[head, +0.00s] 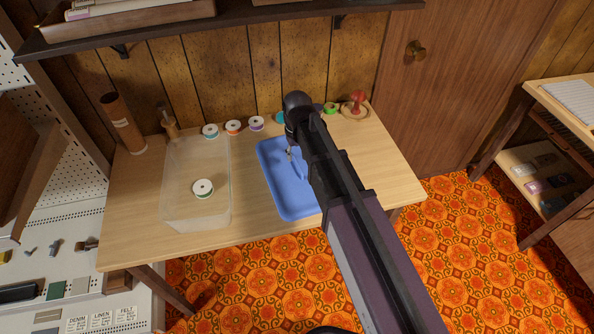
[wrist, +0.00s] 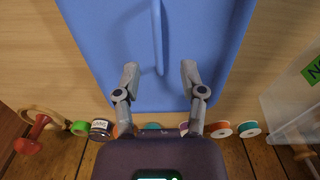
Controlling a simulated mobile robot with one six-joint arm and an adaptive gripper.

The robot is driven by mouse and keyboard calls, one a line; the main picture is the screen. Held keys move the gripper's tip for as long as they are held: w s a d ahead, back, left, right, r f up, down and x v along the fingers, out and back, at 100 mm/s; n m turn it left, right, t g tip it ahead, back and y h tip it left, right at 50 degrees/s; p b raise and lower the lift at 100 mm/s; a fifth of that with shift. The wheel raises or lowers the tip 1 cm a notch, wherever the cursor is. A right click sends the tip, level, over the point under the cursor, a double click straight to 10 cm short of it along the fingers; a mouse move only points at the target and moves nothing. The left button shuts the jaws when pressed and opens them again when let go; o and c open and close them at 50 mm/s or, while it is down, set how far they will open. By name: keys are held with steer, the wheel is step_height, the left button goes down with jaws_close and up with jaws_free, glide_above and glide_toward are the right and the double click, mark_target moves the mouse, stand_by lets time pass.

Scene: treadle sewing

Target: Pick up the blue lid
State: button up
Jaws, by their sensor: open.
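The blue lid (head: 287,197) lies flat on the wooden table, right of the clear bin, partly hidden by my arm in the head view. In the wrist view the lid (wrist: 205,30) fills the upper middle, with a raised blue handle (wrist: 158,38) along its centre. My gripper (wrist: 160,72) is open and empty over the lid's edge part, its two fingers on either side of the line of the handle's near end. In the head view my gripper (head: 290,153) is small and mostly hidden by my arm. I cannot tell whether the fingers touch the lid.
Several thread spools (head: 233,127) line the table's back edge. A red-handled object (head: 357,103) stands at the back right. The table (head: 375,165) is clear right of my arm.

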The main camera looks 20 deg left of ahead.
mark_target(298, 164)
steer(key=shift+d+f+b, duration=0.1)
steer(key=shift+f+b, duration=2.5)
steer(key=shift+b, duration=0.05)
jaws_close()
